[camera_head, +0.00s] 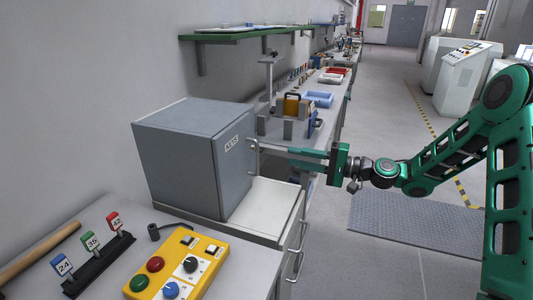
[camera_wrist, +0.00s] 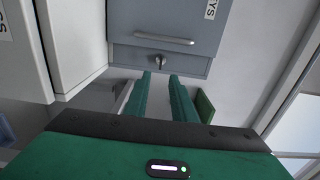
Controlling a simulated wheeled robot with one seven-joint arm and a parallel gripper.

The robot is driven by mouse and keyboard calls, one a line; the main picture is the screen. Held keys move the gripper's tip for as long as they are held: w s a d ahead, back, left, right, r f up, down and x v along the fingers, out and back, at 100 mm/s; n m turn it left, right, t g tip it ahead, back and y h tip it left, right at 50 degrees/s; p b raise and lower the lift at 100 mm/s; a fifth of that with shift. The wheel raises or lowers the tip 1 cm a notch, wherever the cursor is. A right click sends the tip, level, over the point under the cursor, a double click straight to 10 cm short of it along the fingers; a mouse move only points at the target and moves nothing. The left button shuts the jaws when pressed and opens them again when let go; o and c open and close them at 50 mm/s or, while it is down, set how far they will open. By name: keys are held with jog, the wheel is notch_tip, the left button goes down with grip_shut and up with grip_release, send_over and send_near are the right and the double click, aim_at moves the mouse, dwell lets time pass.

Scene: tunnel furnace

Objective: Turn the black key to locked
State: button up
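A grey box cabinet (camera_head: 215,150) with a white label stands on the bench, with a pale bar handle (camera_head: 255,155) on its front. In the wrist view, a grey front (camera_wrist: 165,28) carries a bar handle (camera_wrist: 163,39) and, just below it, a small dark key in a round lock (camera_wrist: 157,64). The key's exact turn is too small to tell. My gripper (camera_head: 290,156) is in front of the cabinet, its green fingers pointing at it. In the wrist view the fingertips (camera_wrist: 161,75) are apart with nothing between them, close to the lock in the picture; contact cannot be told.
A yellow control box (camera_head: 180,270) with knobs and buttons and a rack of numbered tags (camera_head: 98,265) are on the near bench. A blue tray (camera_head: 318,99) lies farther along. A green shelf (camera_head: 250,34) is above. The floor at right is open, with a grey mat (camera_head: 415,218).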

jog(key=x, duration=1)
jog(key=shift+a, duration=0.3)
jog(key=shift+w+f, duration=0.1)
grip_shut()
